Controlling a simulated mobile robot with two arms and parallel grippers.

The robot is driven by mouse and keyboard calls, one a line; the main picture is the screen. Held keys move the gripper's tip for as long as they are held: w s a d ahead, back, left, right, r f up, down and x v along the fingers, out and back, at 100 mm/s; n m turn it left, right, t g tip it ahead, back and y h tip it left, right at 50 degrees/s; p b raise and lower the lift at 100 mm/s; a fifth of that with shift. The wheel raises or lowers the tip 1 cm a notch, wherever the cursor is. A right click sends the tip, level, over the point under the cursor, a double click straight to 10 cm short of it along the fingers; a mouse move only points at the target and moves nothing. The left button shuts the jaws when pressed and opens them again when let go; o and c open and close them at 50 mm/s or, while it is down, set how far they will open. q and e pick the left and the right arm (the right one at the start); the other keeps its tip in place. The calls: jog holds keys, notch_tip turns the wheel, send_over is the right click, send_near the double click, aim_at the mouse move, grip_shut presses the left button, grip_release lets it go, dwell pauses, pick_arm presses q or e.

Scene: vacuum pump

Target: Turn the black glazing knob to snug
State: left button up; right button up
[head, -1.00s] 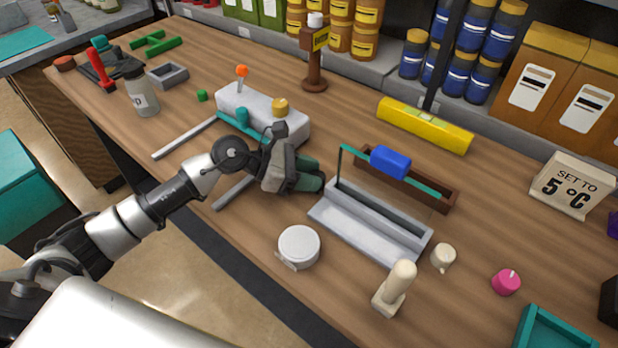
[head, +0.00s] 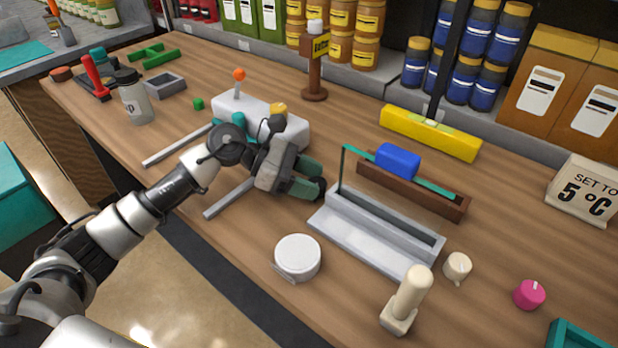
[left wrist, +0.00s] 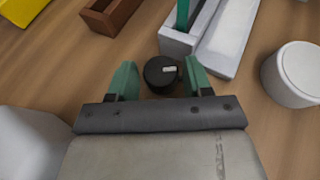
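The black knob (left wrist: 160,73) with a pale pointer mark shows in the left wrist view, between the two green fingers of my left gripper (left wrist: 159,66). The fingers are spread, with a narrow gap visible on each side of the knob. In the head view my left gripper (head: 309,184) is low over the table, left of the grey tray-like channel, and largely hides the knob. My right gripper is not in view.
A grey channel (head: 355,243) and a round white lid-like disc (head: 297,258) stand close to the gripper. A cream upright handle (head: 408,300), cream knob (head: 457,267) and pink knob (head: 528,295) are to the right. A white pump-like block (head: 290,132) stands behind the arm.

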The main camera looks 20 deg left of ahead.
pick_arm(q)
jog(key=shift+a, duration=0.1)
jog(key=b+v, duration=0.2)
jog(key=v, duration=0.7)
jog(key=shift+a, duration=0.25)
jog(key=shift+s+a+r, duration=0.1)
jog(key=shift+a+r, duration=0.25)
jog(key=shift+a, duration=0.15)
